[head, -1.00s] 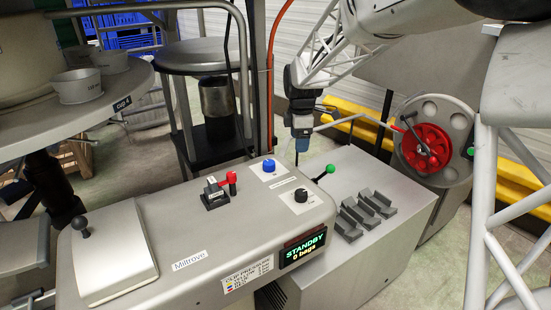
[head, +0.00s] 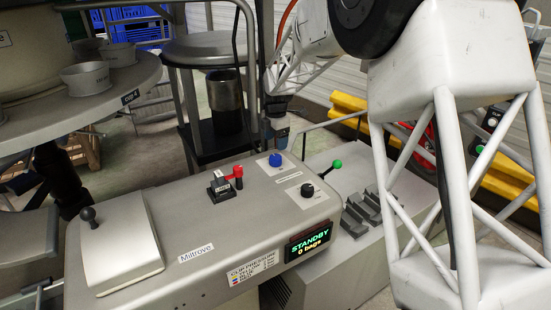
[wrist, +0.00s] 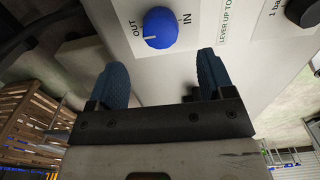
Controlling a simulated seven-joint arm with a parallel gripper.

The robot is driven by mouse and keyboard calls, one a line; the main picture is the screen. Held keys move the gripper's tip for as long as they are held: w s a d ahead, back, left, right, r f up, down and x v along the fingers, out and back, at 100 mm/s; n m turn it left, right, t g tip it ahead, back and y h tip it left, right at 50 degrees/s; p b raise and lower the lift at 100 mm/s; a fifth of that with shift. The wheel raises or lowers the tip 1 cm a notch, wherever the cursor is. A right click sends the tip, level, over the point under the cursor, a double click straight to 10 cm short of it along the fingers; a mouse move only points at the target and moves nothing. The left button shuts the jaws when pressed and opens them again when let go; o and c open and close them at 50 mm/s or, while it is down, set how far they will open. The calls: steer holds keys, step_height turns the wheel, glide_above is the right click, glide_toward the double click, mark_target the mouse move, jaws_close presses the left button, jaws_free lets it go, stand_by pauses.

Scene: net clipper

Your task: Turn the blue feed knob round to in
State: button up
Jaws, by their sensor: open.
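The blue feed knob (head: 275,160) sits on a white label plate on top of the grey machine. In the wrist view the knob (wrist: 160,27) lies between the printed words OUT and IN, and its pale pointer mark faces the OUT side. My gripper (wrist: 161,68) is open and empty, its two blue fingers apart, with the knob ahead of the gap and not between them. In the head view my gripper (head: 276,138) points down just behind the knob; its fingertips are hard to make out there.
A black knob (head: 307,190) is beside the blue one. A red-handled lever (head: 227,183) stands to the left and a green-tipped lever (head: 332,168) to the right. The display (head: 308,243) reads STANDBY, 0 bags. My arm hides part of the right side.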

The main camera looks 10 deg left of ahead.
mark_target(276, 156)
steer(key=shift+f, duration=0.15)
steer(key=shift+f, duration=3.75)
steer(key=c, duration=0.9)
